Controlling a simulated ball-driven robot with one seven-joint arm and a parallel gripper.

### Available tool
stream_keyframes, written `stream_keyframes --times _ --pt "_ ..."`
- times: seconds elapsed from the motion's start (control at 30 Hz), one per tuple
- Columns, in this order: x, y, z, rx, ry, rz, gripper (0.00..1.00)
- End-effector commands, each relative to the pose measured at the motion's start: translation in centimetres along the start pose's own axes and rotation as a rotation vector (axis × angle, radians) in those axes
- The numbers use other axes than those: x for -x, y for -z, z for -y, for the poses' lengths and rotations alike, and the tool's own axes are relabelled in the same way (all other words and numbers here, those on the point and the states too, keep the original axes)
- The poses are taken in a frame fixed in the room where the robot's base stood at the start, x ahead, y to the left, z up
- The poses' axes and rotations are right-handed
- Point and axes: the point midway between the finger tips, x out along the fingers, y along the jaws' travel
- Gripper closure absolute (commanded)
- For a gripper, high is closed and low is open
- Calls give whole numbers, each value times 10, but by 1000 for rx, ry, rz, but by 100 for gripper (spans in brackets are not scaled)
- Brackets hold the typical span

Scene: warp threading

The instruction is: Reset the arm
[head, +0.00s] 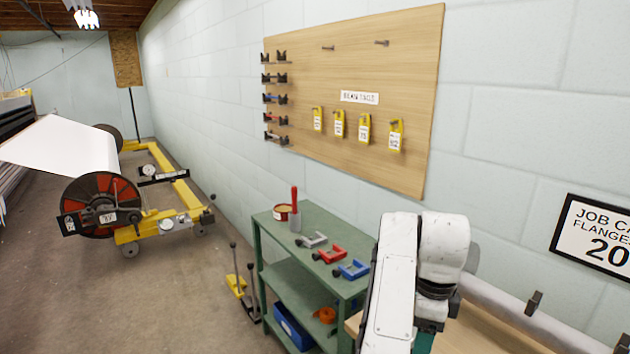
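My white arm (412,270) fills the lower middle right of the head view. It stands in front of the right end of the green bench. Its upper joint is a rounded white block, and a long flat link runs down out of the picture. My gripper is not in sight, so its fingers and anything in them cannot be seen.
A green shelf bench (305,221) holds clamps, including a red one (330,255) and a blue one (352,269). A wooden pegboard (352,60) with yellow tags hangs above. A warp beam (102,205) on a yellow trolley (165,229) stands left.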

Motion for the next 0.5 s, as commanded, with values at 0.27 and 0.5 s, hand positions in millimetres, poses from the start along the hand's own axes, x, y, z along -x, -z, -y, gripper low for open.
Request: stream_keyframes --times 0.27,0.5 --pt "-15 24 2 59 38 -25 38" --pt "-33 57 1 157 91 -64 38"
